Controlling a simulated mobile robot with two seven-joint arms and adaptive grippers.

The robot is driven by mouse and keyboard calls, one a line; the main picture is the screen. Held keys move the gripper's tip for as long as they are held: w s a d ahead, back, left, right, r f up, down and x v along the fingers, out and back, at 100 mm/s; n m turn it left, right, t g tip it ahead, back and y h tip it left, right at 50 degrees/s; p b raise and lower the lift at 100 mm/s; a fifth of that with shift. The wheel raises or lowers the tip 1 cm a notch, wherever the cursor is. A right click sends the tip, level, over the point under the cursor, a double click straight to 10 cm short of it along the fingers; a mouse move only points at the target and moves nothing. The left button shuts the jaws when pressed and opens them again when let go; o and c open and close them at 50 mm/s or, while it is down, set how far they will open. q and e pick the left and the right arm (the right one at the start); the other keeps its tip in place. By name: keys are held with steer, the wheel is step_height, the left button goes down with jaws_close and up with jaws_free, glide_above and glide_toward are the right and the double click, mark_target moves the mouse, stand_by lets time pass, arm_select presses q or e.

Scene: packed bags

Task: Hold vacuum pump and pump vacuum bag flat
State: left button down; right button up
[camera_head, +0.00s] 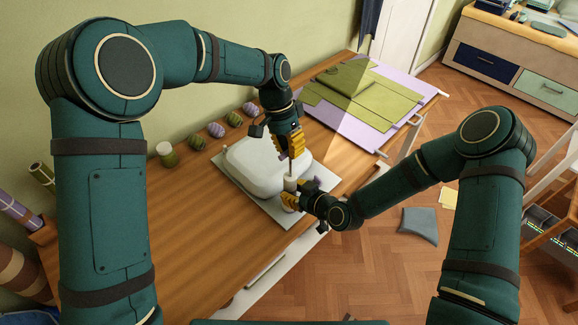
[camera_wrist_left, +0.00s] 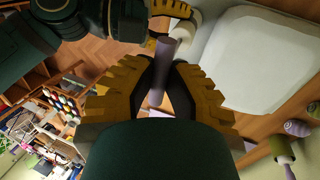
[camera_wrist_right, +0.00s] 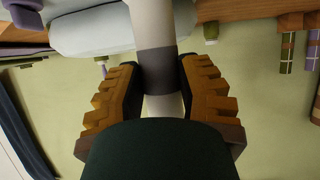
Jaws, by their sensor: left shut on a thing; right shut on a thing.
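The white vacuum bag (camera_head: 250,168) lies on a pale grey board (camera_head: 226,172) on the wooden table. It looks puffy and rounded, and it also shows in the left wrist view (camera_wrist_left: 250,65) and the right wrist view (camera_wrist_right: 95,32). The vacuum pump (camera_head: 290,184) stands upright at the bag's right side, with a white body and a thin rod above it. My right gripper (camera_head: 294,199) is shut around the body at its grey band (camera_wrist_right: 157,68). My left gripper (camera_head: 290,150), above it, is shut on the purplish handle (camera_wrist_left: 164,65). The pump's lower end is hidden.
Folded green cloth (camera_head: 370,92) on a lilac sheet (camera_head: 428,96) covers the table's far end. The table's near left part is clear. A grey cushion (camera_head: 420,226) lies on the floor.

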arm_select(q)
steer(key=shift+f, duration=3.3)
steer(key=shift+r, duration=3.75)
steer(key=shift+f, duration=3.7)
steer(key=shift+r, duration=0.1)
steer(key=shift+r, duration=3.6)
steer(key=shift+f, duration=0.1)
